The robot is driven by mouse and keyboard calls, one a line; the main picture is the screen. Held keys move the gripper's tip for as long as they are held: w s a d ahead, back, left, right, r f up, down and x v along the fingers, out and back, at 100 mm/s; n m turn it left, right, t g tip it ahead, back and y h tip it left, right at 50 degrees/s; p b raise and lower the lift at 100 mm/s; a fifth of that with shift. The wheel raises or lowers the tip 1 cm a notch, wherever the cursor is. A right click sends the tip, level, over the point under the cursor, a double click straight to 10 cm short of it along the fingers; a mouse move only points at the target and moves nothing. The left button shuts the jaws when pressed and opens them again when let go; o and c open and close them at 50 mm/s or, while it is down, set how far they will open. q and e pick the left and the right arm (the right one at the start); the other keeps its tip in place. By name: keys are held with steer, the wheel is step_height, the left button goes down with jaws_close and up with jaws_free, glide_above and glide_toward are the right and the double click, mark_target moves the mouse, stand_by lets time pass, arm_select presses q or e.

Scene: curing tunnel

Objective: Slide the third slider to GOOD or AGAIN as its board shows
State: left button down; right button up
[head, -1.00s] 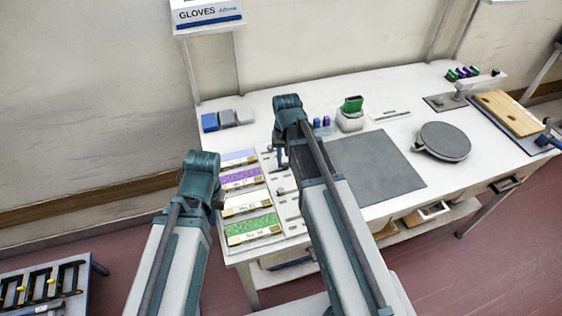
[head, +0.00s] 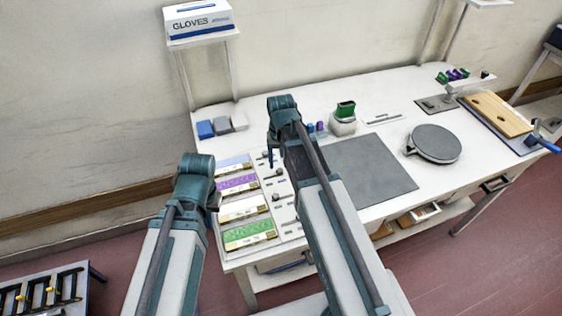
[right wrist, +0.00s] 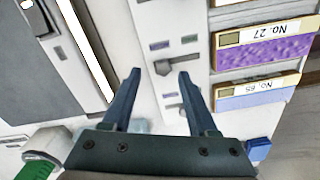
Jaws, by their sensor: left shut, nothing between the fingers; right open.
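A row of boards lies at the table's left end: pale blue (head: 233,163), purple (head: 238,183), white (head: 243,208) and green (head: 250,232). Sliders run along their right side; I cannot tell which counts as third. Small purple and grey-green marks sit beside that knob. The pale blue No. 85 board (right wrist: 258,93) is nearer the gripper. My left gripper (head: 216,202) is shut and empty, left of the boards.
Blue and grey blocks (head: 222,125) stand behind the boards. A grey mat (head: 365,170), a green-topped white holder (head: 344,120) and a round dark plate (head: 434,143) are to the right. A glove box (head: 198,19) sits on a shelf above.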

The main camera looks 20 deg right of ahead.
mark_target(281, 170)
step_height(281, 170, up, 12)
steer(key=p, duration=1)
steer(key=shift+f, duration=0.25)
steer(key=s+a+f+n+b, duration=0.2)
steer(key=s+a+n, duration=0.1)
steer(key=s+a, duration=0.3)
steer(key=s+a+f+n+h+b, duration=0.1)
steer(key=s+a+f+n+b, duration=0.1)
steer(key=s+a+n, duration=0.2)
steer(key=s+a, duration=0.3)
steer(key=s, duration=0.1)
steer(key=shift+s+f, duration=0.25)
steer(key=shift+s, duration=0.1)
